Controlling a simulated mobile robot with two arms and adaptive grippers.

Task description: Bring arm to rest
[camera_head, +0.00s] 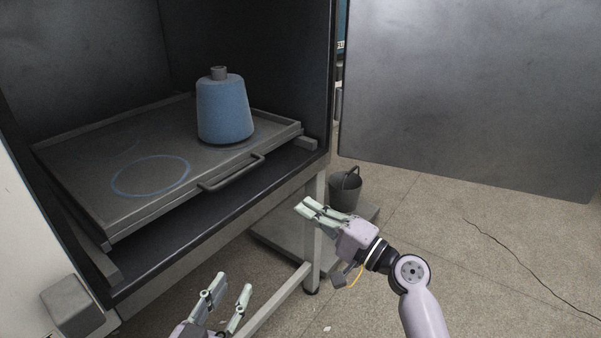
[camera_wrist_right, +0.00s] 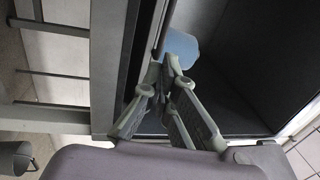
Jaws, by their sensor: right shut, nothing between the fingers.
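My right gripper (camera_head: 308,208) is in front of the cabinet's right front leg in the head view, its fingers together and nothing between them. The right wrist view shows its fingertips (camera_wrist_right: 168,62) meeting in front of the cabinet. My left gripper (camera_head: 228,285) is at the bottom of the head view, its two fingers apart and empty. A blue cone of yarn (camera_head: 224,108) stands upright on the tray inside the cabinet, apart from both grippers. A piece of it shows in the right wrist view (camera_wrist_right: 183,47).
The grey tray (camera_head: 110,160) has a front handle (camera_head: 232,174) and a blue ring outline (camera_head: 150,175) on its bare left part. The open cabinet door (camera_head: 470,90) stands at the right. A dark bucket (camera_head: 345,190) stands behind my right gripper. The floor at right is mostly clear.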

